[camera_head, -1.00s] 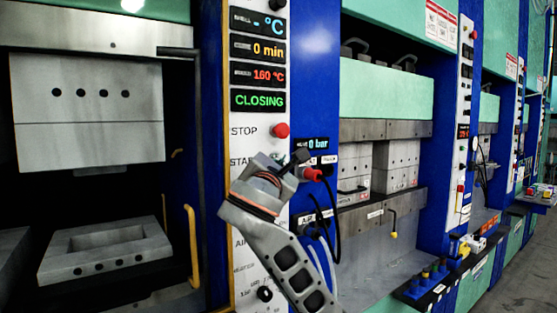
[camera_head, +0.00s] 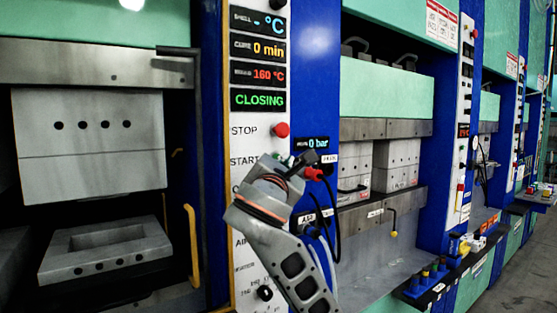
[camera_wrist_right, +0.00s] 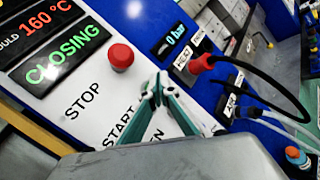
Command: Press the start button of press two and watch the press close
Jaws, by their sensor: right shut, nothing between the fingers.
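The press (camera_head: 97,64) at the left has its upper mould block (camera_head: 92,155) hanging above the lower mould (camera_head: 105,255), with a gap between them. Its control panel shows a green CLOSING display (camera_head: 258,100), also in the right wrist view (camera_wrist_right: 66,53). The START label (camera_head: 243,161) is partly visible. The start button is hidden by my right gripper (camera_head: 290,163), which is in front of the panel. In the right wrist view the gripper (camera_wrist_right: 161,82) is shut and empty, beside the START label. My left gripper is not in view.
A red stop button (camera_head: 281,130) sits above my right gripper. A 0 bar display (camera_head: 313,143) and a red hose connector (camera_wrist_right: 202,64) with dark hoses are to its right. More presses (camera_head: 385,100) run off to the right.

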